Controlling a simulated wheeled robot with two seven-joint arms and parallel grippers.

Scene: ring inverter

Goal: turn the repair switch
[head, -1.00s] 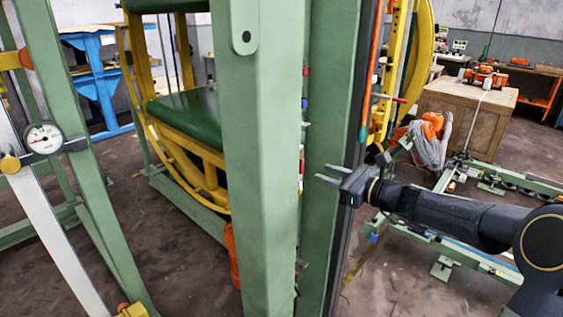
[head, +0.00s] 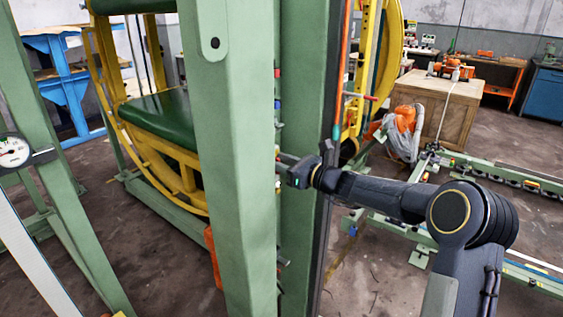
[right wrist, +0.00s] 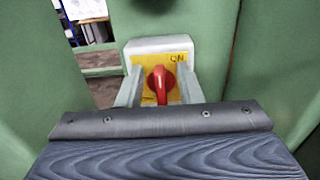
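The repair switch (right wrist: 160,82) is a red rotary knob on a yellow plate of a grey-white box (right wrist: 158,45), seen in the right wrist view. The word "ON" shows at the plate's upper right, and the knob stands about upright. My right gripper (right wrist: 158,92) is open, with one finger on each side of the knob and gaps between fingers and knob. In the head view my right gripper (head: 284,168) reaches in between the green posts, and its fingertips are partly hidden by the front post. The switch is hidden in the head view. My left gripper is not in view.
A thick green post (head: 235,150) stands in front, with a second green post (head: 303,90) behind it close to my right gripper. A yellow ring frame (head: 180,170) is at left. A wooden crate (head: 435,105) and low green rails lie at right.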

